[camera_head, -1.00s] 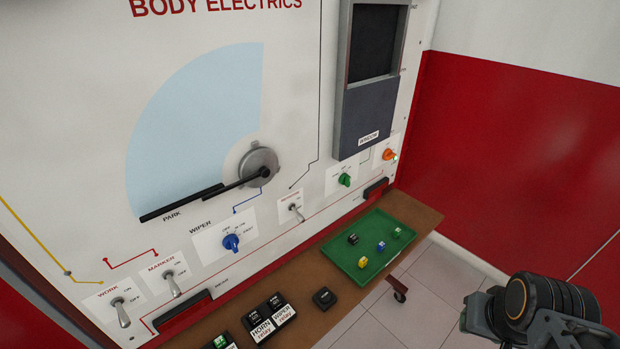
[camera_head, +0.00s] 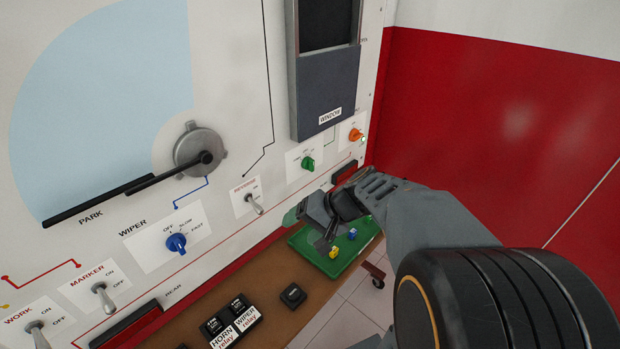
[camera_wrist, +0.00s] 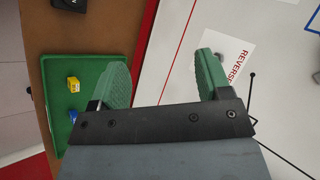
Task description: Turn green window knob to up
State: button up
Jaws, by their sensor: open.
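The green window knob (camera_head: 308,163) sits on a white label on the panel, below the grey window unit (camera_head: 328,85) marked WINDOW. My gripper (camera_head: 296,213) is in front of the panel, over the green tray, lower than the green knob and apart from it. In the wrist view my gripper (camera_wrist: 162,80) shows two green fingers spread wide with nothing between them. The green knob is not visible in the wrist view; the REVERSE label (camera_wrist: 228,65) is beside the right finger there. The knob's exact pointing direction is too small to tell.
An orange knob (camera_head: 355,135) is right of the green one. A reversing toggle (camera_head: 254,204) and a blue wiper knob (camera_head: 176,242) are to the left. The green tray (camera_head: 309,255) on the brown shelf holds small blocks, also seen in the wrist view (camera_wrist: 73,85). Relays stand further left.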

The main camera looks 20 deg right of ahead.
jog(key=w+d+f+m+t+y+b, duration=0.2)
jog(key=w+d+m+t, duration=0.15)
jog(key=w+d, duration=0.25)
jog(key=m+t+h+b, duration=0.2)
jog(key=m+t+b, duration=0.15)
jog(key=t, duration=0.45)
send_near(310, 164)
jog(key=p+x, duration=0.2)
jog(key=x, duration=0.6)
jog(key=shift+w+d+f+m, duration=0.15)
jog(key=shift+w+f+m, duration=0.15)
jog(key=shift+w+f, duration=0.15)
jog(key=shift+c, duration=0.4)
